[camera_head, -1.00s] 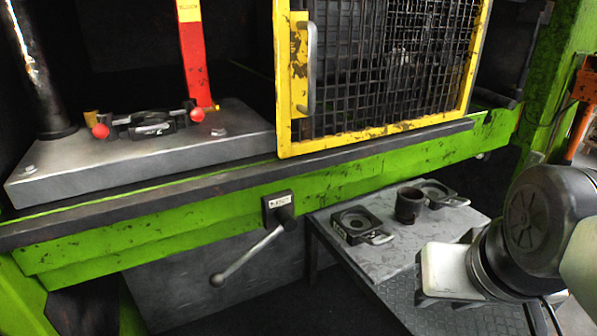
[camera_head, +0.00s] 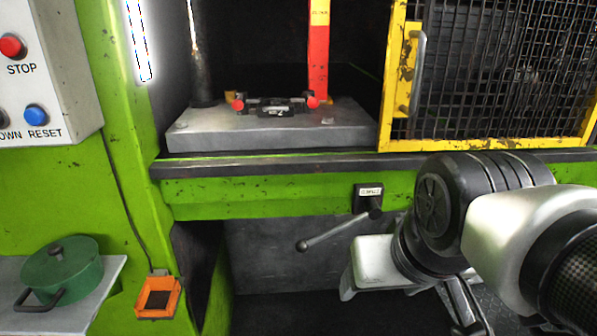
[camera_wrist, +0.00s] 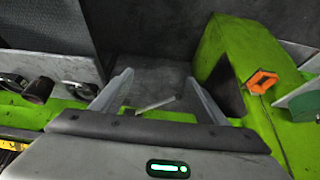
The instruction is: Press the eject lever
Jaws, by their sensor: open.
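The eject lever (camera_head: 338,230) is a grey rod with a rounded end. It slopes down to the left from a black labelled mount (camera_head: 368,197) on the green press beam. My gripper (camera_head: 372,268) is just right of and below the lever in the head view, its fingers partly hidden. In the wrist view, my gripper (camera_wrist: 159,78) has its two fingers spread with nothing held. The lever (camera_wrist: 155,105) shows between the fingers there, and I cannot tell how far off it is.
A yellow mesh guard (camera_head: 398,80) stands above right. A die with red knobs (camera_head: 275,105) sits on the grey press bed (camera_head: 215,132). At left are a control panel (camera_head: 45,75), a green pot (camera_head: 62,270) and an orange holder (camera_head: 158,297).

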